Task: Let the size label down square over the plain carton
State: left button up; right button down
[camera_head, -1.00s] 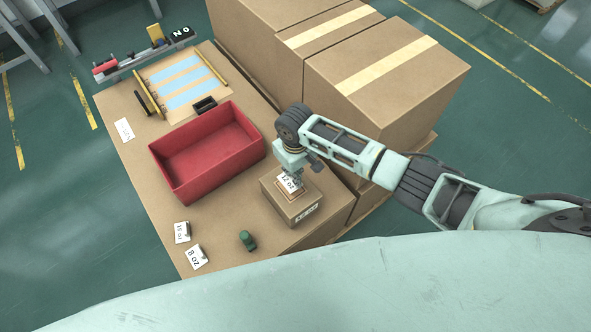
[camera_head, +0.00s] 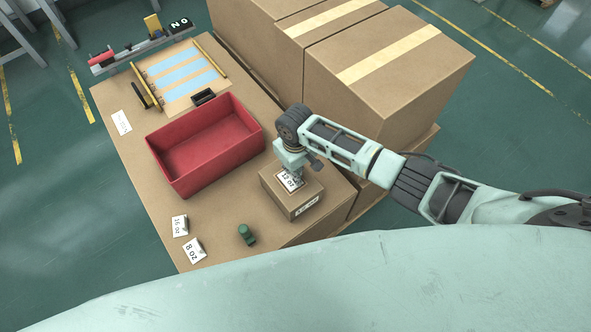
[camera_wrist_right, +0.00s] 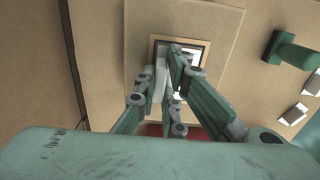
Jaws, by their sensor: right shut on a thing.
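The plain carton (camera_head: 284,208) is a small brown box at the near right of the table, with a label on its side. A dark-edged frame (camera_wrist_right: 208,40) is marked on its top and also shows in the wrist view. My right gripper (camera_head: 297,173) is shut on the white 12 oz size label (camera_head: 288,182), over the carton's top inside or just above the frame. I cannot tell whether the label touches the carton. In the wrist view the fingers (camera_wrist_right: 168,62) hide most of the label. My left gripper is not in view.
A red open bin (camera_head: 205,148) stands behind the carton. 16 oz (camera_head: 180,226) and 8 oz (camera_head: 194,250) labels lie at the near left. A green stamp-like object (camera_head: 247,235) stands close to the carton. Large taped cartons (camera_head: 390,75) rise at the right.

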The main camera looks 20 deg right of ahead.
jog(key=shift+f, duration=0.15)
jog(key=c, duration=1.8)
grip_release()
jog(key=shift+o, duration=0.2)
notch_tip(320, 180, up, 12)
